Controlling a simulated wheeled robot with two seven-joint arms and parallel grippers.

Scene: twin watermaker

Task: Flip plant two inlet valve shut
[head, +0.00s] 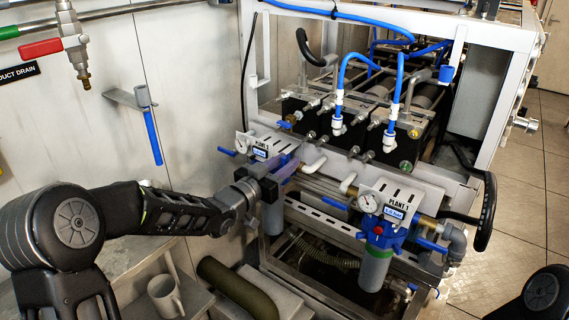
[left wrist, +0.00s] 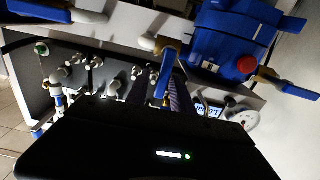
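The plant two panel, with a gauge (head: 242,143) and a partly hidden label (head: 259,145), stands left of centre in the head view. One blue lever (head: 226,151) sticks out left of this panel. In the left wrist view a blue lever (left wrist: 163,86) on a brass fitting (left wrist: 171,54) shows just beyond my dark gripper body. Another blue lever (left wrist: 290,87) is at the right, beside a blue filter head (left wrist: 230,40). My fingertips are not clear. My right gripper is out of view.
White frame posts (head: 506,105) and blue hoses surround the unit. A mug (head: 165,297) and a green cylinder (head: 238,289) are below my left arm.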

